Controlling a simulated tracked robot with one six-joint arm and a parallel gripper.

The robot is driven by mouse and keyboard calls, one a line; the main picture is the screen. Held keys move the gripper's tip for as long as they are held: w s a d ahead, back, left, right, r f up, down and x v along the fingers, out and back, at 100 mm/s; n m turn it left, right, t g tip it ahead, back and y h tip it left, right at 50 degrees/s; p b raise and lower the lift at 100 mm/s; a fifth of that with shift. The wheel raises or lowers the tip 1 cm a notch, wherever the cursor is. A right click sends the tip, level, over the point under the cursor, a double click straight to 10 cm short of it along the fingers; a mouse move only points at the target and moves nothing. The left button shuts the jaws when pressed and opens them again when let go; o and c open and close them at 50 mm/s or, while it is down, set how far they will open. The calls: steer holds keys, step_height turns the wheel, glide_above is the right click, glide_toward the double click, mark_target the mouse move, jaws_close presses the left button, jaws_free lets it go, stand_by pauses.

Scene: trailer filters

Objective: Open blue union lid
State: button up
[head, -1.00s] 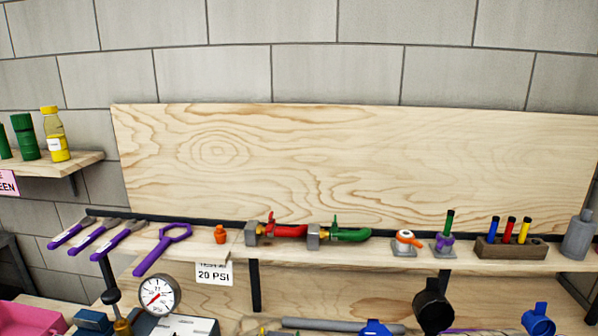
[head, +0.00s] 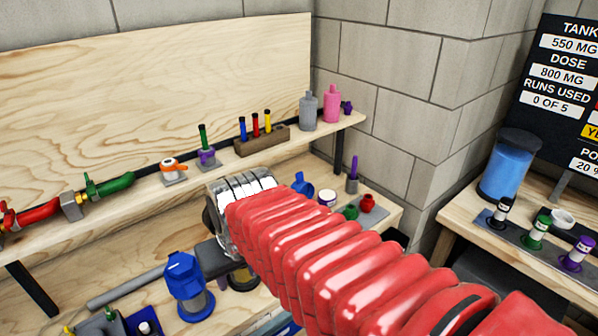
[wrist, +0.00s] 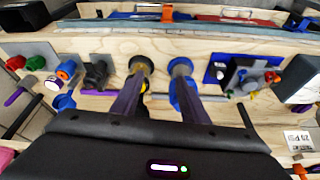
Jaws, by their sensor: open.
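The blue union (head: 186,286), with its blue lid on top, stands upright on the lower bench left of my red arm in the head view. In the wrist view, a blue round fitting (wrist: 180,68) that looks like it shows behind the right finger, partly hidden. My gripper (wrist: 160,88) has its two fingers apart, with nothing between them. Its fingertips appear close to the blue fitting and a yellow-and-black fitting (wrist: 141,68); I cannot tell whether they touch. In the head view my arm hides most of the gripper.
A blue cup-like part (head: 302,185) and a red part (head: 367,203) sit at the bench's right end. The upper shelf holds red and green clamps, a test-tube block (head: 262,140) and a pink bottle (head: 332,104). A grey pipe (head: 130,288) lies left of the blue union.

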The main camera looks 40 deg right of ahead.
steer(key=w+d+r+m+g, duration=0.1)
steer(key=w+d+m, duration=0.1)
steer(key=w+d, duration=0.35)
steer(key=w+d+m, duration=0.1)
steer(key=w+d, duration=0.1)
steer(key=d, duration=0.7)
steer(key=n+t, duration=0.1)
steer(key=n, duration=0.2)
glide_toward(300, 174)
steer(key=v, duration=0.5)
steer(key=shift+s+d+n, duration=0.15)
steer(key=shift+n, duration=0.55)
steer(key=x, duration=1.3)
steer(key=shift+w+f, duration=0.3)
steer(key=shift+f, duration=0.05)
jaws_close()
